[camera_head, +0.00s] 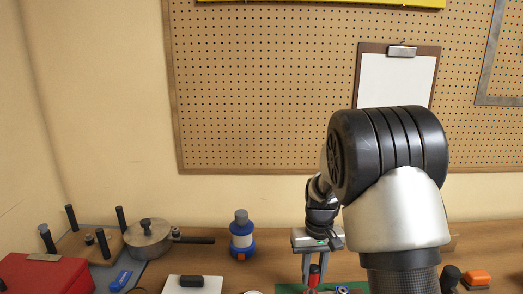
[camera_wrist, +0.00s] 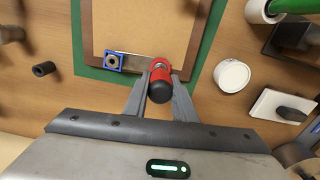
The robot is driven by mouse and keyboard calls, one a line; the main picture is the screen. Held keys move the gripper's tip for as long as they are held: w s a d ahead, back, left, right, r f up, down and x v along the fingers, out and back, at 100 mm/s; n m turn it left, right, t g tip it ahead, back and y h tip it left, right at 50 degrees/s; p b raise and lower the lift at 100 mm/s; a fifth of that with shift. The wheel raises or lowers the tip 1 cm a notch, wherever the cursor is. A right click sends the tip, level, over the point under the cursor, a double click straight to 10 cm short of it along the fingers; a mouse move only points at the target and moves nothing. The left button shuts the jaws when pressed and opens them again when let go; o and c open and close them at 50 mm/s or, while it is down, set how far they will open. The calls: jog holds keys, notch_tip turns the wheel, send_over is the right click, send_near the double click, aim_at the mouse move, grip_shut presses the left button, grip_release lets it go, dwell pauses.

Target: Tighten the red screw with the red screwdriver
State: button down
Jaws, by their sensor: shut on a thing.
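The red screwdriver (camera_wrist: 161,75), with a black handle end, is between the fingers of my gripper (camera_wrist: 159,84) in the wrist view. My gripper is shut on it. In the head view the screwdriver (camera_head: 313,278) points down below my gripper (camera_head: 314,266), at the bottom edge of the picture. A red screw cannot be made out; the screwdriver and fingers hide what lies below them. A blue square block (camera_wrist: 113,61) with a dark round centre sits left of the screwdriver, on a green-edged board (camera_wrist: 90,40).
A white round container (camera_wrist: 231,75) and a white block with a dark grip (camera_wrist: 283,107) lie to the right in the wrist view. In the head view a pan (camera_head: 148,236), a blue bottle (camera_head: 242,238) and a red box (camera_head: 42,274) stand left on the bench.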

jog(key=c, duration=1.4)
grip_release()
jog(key=shift+m, duration=0.4)
jog(key=shift+r, duration=0.15)
jog(key=shift+r+p, duration=2.4)
jog(key=shift+r, duration=1)
jog(key=s+r+t, duration=0.2)
jog(key=s+r, duration=0.3)
jog(key=r, duration=0.4)
jog(key=s+r+t, duration=0.1)
jog(key=s+r, duration=0.2)
jog(key=s, duration=0.3)
jog(key=s+r+t, duration=0.1)
jog(key=s+r, duration=0.2)
jog(key=s, duration=0.4)
jog(key=s+r+t, duration=0.1)
jog(key=s+r, duration=0.2)
jog(key=s, duration=0.4)
jog(key=shift+r+t, duration=0.3)
jog(key=shift+r, duration=0.05)
